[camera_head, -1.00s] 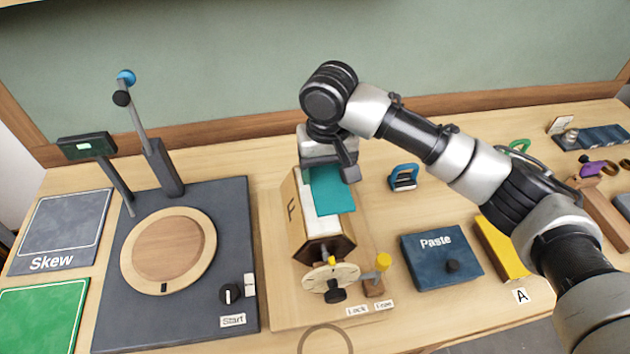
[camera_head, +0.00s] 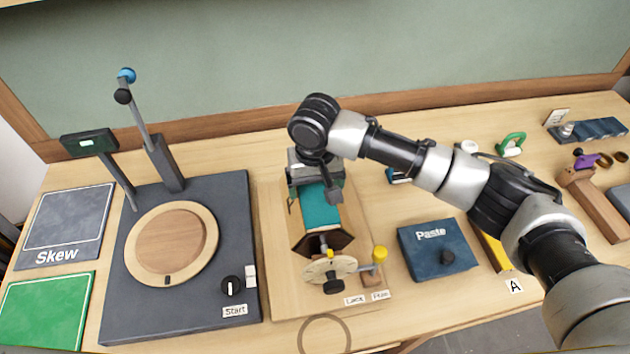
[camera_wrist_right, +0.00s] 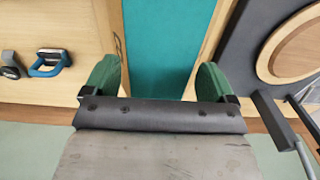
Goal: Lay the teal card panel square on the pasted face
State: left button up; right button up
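The teal card panel (camera_head: 320,208) lies along the upper face of the wooden hexagonal drum (camera_head: 323,244); no white paste shows around it in the head view. In the right wrist view, the panel (camera_wrist_right: 170,45) runs lengthwise between the fingers, with wood strips along its sides. My right gripper (camera_wrist_right: 155,80) is over the far end of the panel; it also shows in the head view (camera_head: 318,182). Its two green fingers are wide apart, one on each side of the panel, with a narrow gap visible at one finger. The panel's far end is hidden under the gripper. My left gripper is out of view.
A round dial (camera_head: 328,270) and yellow-topped peg (camera_head: 380,254) stand before the drum. The blue Paste box (camera_head: 436,250) and a yellow block (camera_head: 493,250) are to the right. A dark press plate (camera_head: 232,200) with a lever is to the left.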

aim_at(314, 190)
jog(key=shift+o, duration=0.6)
jog(key=shift+r, duration=0.1)
jog(key=shift+r, duration=0.2)
notch_tip(314, 190, up, 12)
jog(key=b, duration=0.3)
jog(key=shift+f, duration=0.15)
